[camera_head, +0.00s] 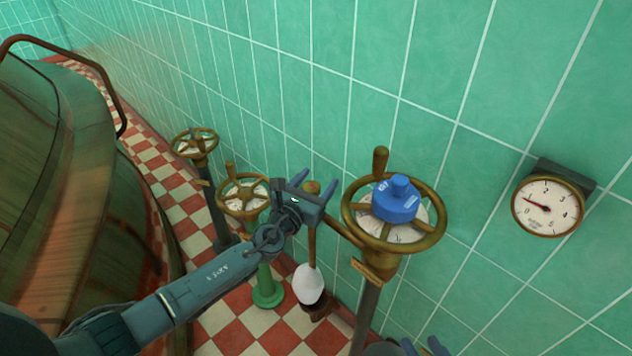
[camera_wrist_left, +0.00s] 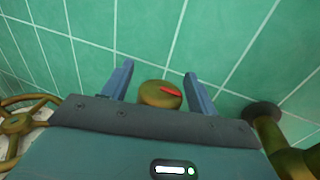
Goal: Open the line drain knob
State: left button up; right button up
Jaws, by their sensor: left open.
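A round brass knob (camera_wrist_left: 160,94) with a red mark on top stands between the two blue fingers of my left gripper (camera_wrist_left: 158,86) in the left wrist view. No label shows, so I cannot tell for certain that it is the line drain knob. In the head view the knob (camera_head: 312,187) is partly hidden by my left gripper (camera_head: 315,184), which is open with its fingers on either side of it. I see no clear finger contact. My right gripper (camera_head: 424,346) shows only blue fingertips, apart, at the bottom edge.
A large brass handwheel (camera_head: 433,228) with a blue cap (camera_head: 396,200) stands just right of the left gripper. Smaller handwheels (camera_head: 243,193) (camera_head: 195,142) stand to the left. A pressure gauge (camera_head: 548,206) is on the green tiled wall. A copper kettle (camera_head: 60,200) fills the left.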

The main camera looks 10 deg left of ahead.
pick_arm(q)
jog(key=v, duration=1.3)
jog(key=shift+p, duration=0.35)
jog(key=shift+s, duration=0.15)
